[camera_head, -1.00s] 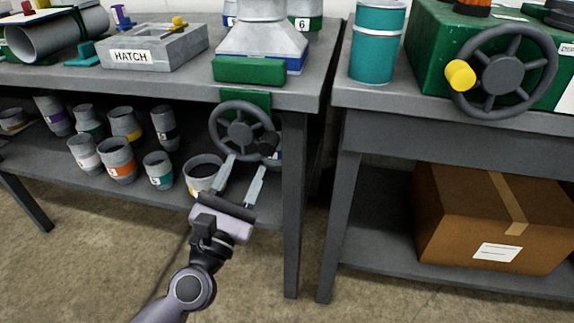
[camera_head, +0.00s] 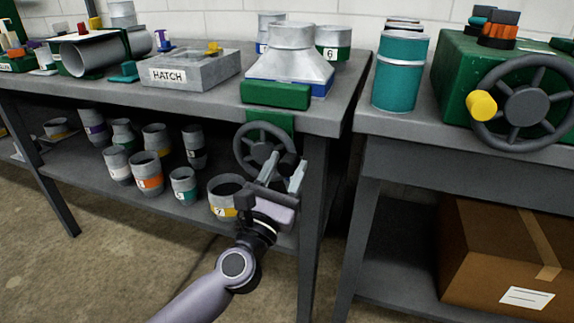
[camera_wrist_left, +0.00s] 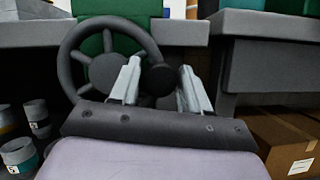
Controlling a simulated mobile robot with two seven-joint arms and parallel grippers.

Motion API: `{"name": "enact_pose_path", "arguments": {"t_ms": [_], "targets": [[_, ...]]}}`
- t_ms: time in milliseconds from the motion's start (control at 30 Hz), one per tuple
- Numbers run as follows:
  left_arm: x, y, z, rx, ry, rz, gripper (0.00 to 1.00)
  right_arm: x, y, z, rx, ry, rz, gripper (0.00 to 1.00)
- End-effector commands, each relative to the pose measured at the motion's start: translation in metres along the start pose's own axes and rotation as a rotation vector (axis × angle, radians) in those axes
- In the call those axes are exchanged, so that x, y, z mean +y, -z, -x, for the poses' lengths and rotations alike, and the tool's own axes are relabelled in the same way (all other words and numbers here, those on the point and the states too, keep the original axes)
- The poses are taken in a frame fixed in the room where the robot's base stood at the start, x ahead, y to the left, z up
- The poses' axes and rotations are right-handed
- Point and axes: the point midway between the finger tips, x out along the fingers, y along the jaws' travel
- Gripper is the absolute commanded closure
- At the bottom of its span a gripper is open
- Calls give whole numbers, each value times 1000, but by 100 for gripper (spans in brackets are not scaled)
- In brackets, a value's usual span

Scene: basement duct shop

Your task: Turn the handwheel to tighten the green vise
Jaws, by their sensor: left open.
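The green vise (camera_head: 274,95) is fixed at the front edge of the left bench, with a block of green on top and a plate below. Its dark grey handwheel (camera_head: 262,150) faces me under the edge; it also fills the upper left of the left wrist view (camera_wrist_left: 104,72). A black knob (camera_wrist_left: 158,80) sits on the wheel's right side. My left gripper (camera_head: 283,172) is open at that side of the wheel. In the left wrist view its two fingers (camera_wrist_left: 158,88) stand on either side of the knob; contact is not clear. My right gripper is out of view.
A grey duct hood (camera_head: 292,66) stands behind the vise, beside a box marked HATCH (camera_head: 195,72). Several duct pieces, including a yellow-banded one (camera_head: 223,196), sit on the shelf below. A bench leg (camera_head: 312,230) is close right. Another handwheel (camera_head: 528,105) is on the right bench.

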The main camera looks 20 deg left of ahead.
Motion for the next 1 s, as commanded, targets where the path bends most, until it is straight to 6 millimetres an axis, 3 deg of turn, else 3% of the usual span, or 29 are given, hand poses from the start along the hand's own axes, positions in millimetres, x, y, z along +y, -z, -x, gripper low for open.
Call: {"name": "enact_pose_path", "arguments": {"t_ms": [400, 533, 567, 1000], "targets": [[0, 0, -8, 0, 1, 0, 54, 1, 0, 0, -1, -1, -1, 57], [0, 0, -8, 0, 1, 0, 96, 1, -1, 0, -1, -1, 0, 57], [0, 0, -8, 0, 1, 0, 100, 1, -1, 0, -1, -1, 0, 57], [0, 5, -6, 2, 33, -80, 100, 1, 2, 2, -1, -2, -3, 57]]}}
